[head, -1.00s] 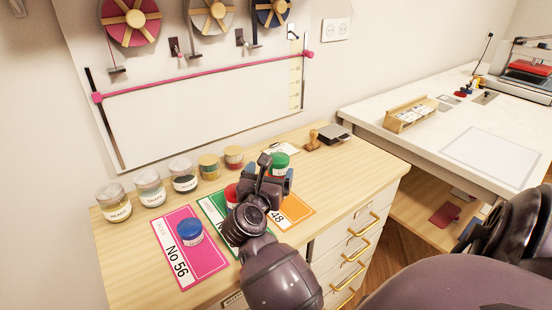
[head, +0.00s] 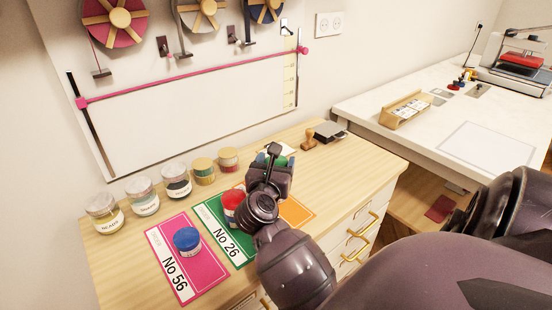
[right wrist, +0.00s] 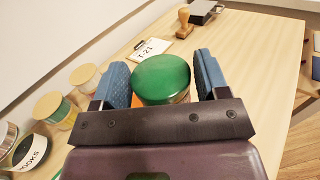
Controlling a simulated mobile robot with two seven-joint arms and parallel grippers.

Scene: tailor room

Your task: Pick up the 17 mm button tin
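A tin with a green lid (right wrist: 162,78) stands between the two blue fingers of my right gripper (right wrist: 163,82) in the right wrist view. The fingers are apart, one on each side of the lid; whether they touch it I cannot tell. In the head view my right gripper (head: 273,165) is over this tin and hides most of it. A red-lidded tin (head: 232,204) stands on the green No 26 card, and a blue-lidded tin (head: 187,240) on the pink No 56 card. No size of 17 mm is readable on any tin. My left gripper is not in view.
A wooden stamp (head: 308,139) and a dark pad (head: 329,132) stand at the far end. An orange card (head: 296,212) lies by my arm.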

